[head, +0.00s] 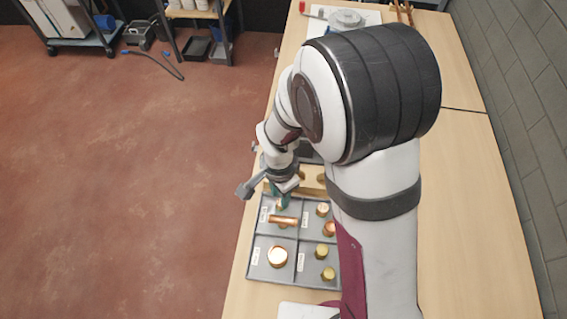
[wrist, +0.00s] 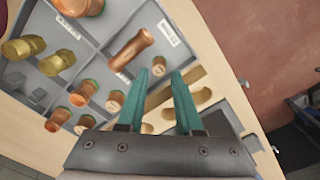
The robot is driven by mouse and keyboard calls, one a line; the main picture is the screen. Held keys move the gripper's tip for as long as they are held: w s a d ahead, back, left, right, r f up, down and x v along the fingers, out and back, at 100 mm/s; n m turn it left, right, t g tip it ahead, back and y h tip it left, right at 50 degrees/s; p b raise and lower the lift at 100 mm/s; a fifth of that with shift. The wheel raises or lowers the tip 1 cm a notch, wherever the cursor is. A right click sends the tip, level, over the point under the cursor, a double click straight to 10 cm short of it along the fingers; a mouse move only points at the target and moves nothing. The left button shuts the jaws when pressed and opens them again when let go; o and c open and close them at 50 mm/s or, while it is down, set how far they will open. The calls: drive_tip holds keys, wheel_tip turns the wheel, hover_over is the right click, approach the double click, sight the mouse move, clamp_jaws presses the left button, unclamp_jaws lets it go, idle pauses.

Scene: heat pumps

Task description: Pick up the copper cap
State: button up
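A wide round copper piece (head: 278,256), which looks like the copper cap, sits in the near left compartment of the grey tray (head: 260,285). It shows partly cut off at the top of the wrist view (wrist: 80,6). Smaller copper pieces (wrist: 83,92) stand in other compartments, and I cannot tell for sure whether one of them is a cap. My gripper (wrist: 161,72) is open and empty. Its teal fingers are apart, above the tray's far edge beside the wooden block (wrist: 202,97). In the head view my gripper (head: 282,198) is partly hidden by my wrist.
A copper tube (wrist: 130,48) lies across the far left compartment. Brass fittings (head: 321,250) stand in the near right compartment. The wooden block has round holes and borders the tray. My arm hides part of the tray's right side. The right of the table (head: 465,240) is clear.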

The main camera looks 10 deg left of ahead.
wheel_tip(320, 180, down, 3)
drive_tip(key=shift+f, duration=0.15)
clamp_jaws()
drive_tip(key=shift+r, duration=0.55)
wheel_tip(320, 180, up, 3)
drive_tip(key=d+r, duration=0.7)
drive_tip(key=d, duration=0.4)
drive_tip(key=shift+s+d, duration=0.3)
drive_tip(key=shift+d, duration=0.1)
